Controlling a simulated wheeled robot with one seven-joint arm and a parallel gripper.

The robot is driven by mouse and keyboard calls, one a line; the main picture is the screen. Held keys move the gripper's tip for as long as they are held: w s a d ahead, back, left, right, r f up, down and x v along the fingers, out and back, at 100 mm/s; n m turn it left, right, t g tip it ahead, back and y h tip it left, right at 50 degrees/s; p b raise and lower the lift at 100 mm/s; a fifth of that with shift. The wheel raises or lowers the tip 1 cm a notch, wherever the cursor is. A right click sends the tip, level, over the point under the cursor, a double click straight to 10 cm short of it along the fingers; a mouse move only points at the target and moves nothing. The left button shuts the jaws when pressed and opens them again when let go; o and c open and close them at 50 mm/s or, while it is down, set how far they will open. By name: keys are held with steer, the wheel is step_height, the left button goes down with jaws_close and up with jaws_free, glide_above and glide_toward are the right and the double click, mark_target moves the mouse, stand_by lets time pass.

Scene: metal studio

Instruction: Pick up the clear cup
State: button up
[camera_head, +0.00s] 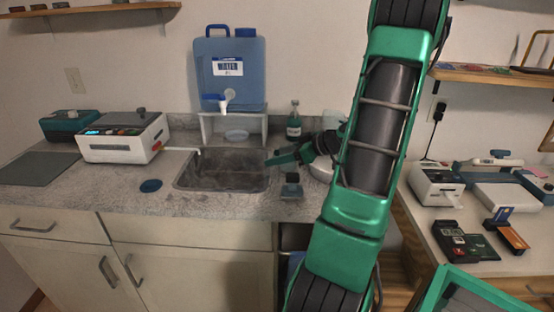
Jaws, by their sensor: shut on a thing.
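My gripper (272,158) is at the right end of the sink, with its green fingers pointing left over the basin. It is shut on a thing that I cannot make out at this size. No clear cup shows distinctly; whether the held thing is the cup cannot be told. A pale, shallow round piece (237,135) sits under the jug's tap behind the sink, apart from my fingers. My green and black arm crosses the right of the view and hides part of the counter.
The sink (222,179) is set into the speckled counter (105,190). A blue jug (229,72) stands on a white stand (206,127) behind it. A bottle (294,122) stands near my gripper. A white bowl (320,167) is partly hidden by my arm. The counter's front left is mostly clear.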

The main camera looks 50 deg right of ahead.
step_height(320, 180, up, 2)
steer(key=shift+a+r, duration=0.1)
steer(key=shift+r, duration=0.75)
steer(key=s+a+r, duration=0.3)
steer(key=a+r, duration=0.3)
steer(key=a, duration=0.4)
steer(key=shift+s+a+r, duration=0.35)
steer(key=shift+s+a, duration=0.05)
stand_by(0.6)
